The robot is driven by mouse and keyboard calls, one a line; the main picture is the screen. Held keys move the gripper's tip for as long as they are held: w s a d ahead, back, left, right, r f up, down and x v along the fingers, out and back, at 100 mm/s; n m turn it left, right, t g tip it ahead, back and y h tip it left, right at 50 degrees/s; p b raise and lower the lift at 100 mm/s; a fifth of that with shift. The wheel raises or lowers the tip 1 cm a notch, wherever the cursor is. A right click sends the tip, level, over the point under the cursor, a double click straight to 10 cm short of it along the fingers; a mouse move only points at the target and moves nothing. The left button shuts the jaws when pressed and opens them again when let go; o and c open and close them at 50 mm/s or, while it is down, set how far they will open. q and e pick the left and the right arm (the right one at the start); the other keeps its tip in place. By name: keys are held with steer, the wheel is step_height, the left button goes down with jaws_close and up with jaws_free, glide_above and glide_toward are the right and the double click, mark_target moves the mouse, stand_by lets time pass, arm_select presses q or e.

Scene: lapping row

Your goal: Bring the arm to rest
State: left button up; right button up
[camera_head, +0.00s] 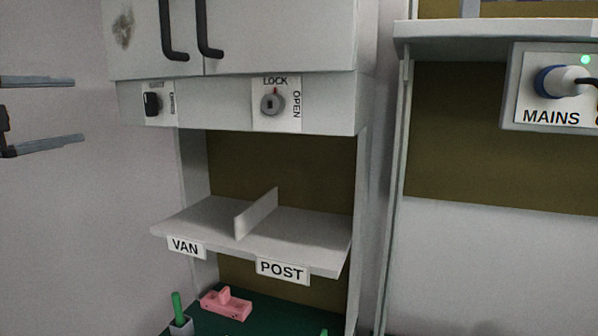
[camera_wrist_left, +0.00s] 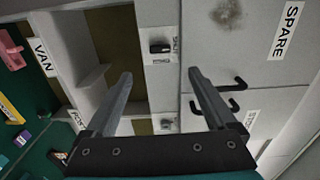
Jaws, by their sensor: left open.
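My left gripper (camera_head: 75,112) shows at the left edge of the head view, its two fingers apart with nothing between them. In the left wrist view the open fingers (camera_wrist_left: 160,95) point toward the cabinet (camera_wrist_left: 265,65), which lies beyond them, and I see no contact. My right gripper is in neither view.
The cabinet (camera_head: 283,30) has black handles, a black switch (camera_head: 152,104) and a LOCK/OPEN key switch (camera_head: 272,103). Below is a divided shelf (camera_head: 300,228) labelled VAN and POST. A pink object (camera_head: 228,304) lies on the green surface. A MAINS box (camera_head: 550,85) hangs at right.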

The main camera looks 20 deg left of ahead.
arm_select(q)
steer(key=w+d+f+g+h, duration=0.1)
steer(key=w+d+f, duration=0.65)
steer(key=f, duration=0.35)
steer(key=d+f+n+g, duration=0.25)
steer(key=d+f, duration=0.55)
steer(key=f, duration=0.4)
steer(key=d+f+n+g, duration=0.1)
steer(key=d+f+n, duration=0.3)
steer(key=d+f, duration=0.7)
steer(key=s+d+f+n+g+y, duration=0.15)
steer(key=s+f+n+g, duration=0.35)
steer(key=s+f, duration=0.6)
steer(key=s+d+f+n+g+y, duration=0.1)
steer(key=s+d+f+n+g, duration=0.2)
steer(key=s+f+n+g, duration=0.7)
steer(key=s+f+m+t+b, duration=0.1)
steer(key=s+f+m+t, duration=0.15)
steer(key=f, duration=0.95)
steer(key=s+f+m+t+b, duration=0.15)
steer(key=s+f, duration=0.25)
steer(key=f, duration=0.7)
steer(key=s+a+f+m+g+b, duration=0.1)
steer(key=s+a+f, duration=0.2)
steer(key=s+f, duration=1.1)
steer(key=shift+s+f, duration=0.35)
steer(key=shift+f, duration=0.15)
